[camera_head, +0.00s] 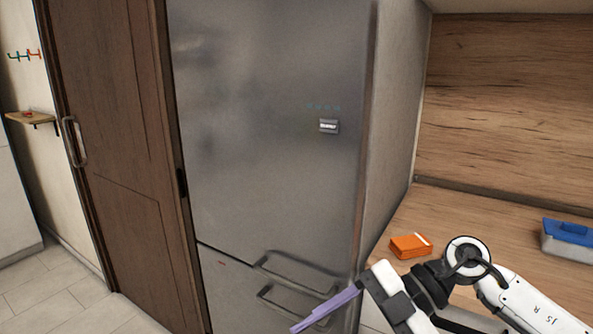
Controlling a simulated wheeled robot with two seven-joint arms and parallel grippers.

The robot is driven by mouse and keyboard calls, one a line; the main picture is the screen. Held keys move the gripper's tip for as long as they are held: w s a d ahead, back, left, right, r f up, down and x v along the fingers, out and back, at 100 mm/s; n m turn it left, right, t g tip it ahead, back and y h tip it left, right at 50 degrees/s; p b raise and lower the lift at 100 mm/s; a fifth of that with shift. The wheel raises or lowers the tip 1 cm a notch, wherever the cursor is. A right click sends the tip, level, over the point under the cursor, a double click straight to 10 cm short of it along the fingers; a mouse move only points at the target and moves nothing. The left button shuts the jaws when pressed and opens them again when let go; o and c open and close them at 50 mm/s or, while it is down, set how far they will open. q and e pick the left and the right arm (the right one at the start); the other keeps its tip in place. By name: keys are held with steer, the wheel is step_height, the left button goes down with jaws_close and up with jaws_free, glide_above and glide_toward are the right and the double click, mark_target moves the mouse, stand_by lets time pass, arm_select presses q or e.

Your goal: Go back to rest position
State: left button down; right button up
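My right arm comes in from the lower right, bent at a white and black joint. My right gripper (365,293) is in front of the lower right part of the fridge, near its handles. A long purple strip (325,309) extends down and left from the gripper's end. I cannot tell whether it is a finger or a held thing, nor whether the gripper is open or shut. My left gripper is not in view.
A steel fridge (270,130) with two bar handles (300,272) fills the middle. Left of it is a brown door (125,150). On the wooden counter (470,215) at right lie an orange box (409,246) and a blue-lidded container (568,238). A small shelf (30,118) hangs far left.

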steer(key=s+a+r+m+t+y, duration=0.1)
steer(key=a+r+t+y, duration=0.15)
steer(key=a+y, duration=0.4)
steer(key=w+d+f+m+t+h, duration=0.55)
steer(key=d+f+m+t, duration=0.25)
steer(key=m+t, duration=0.85)
steer(key=s+d+f+m+g+h, duration=0.1)
steer(key=s+d+f+m+h, duration=0.2)
steer(key=f, duration=0.5)
steer(key=s+d+f+m+g+h, duration=0.1)
steer(key=s+d+f+m+h, duration=0.1)
steer(key=d+f+m+h, duration=0.45)
steer(key=s+d+f+n+g, duration=0.1)
steer(key=s+f+g, duration=0.4)
steer(key=s+f, duration=0.8)
steer(key=shift+d, duration=0.15)
steer(key=shift+f+h, duration=0.1)
steer(key=shift+h, duration=0.15)
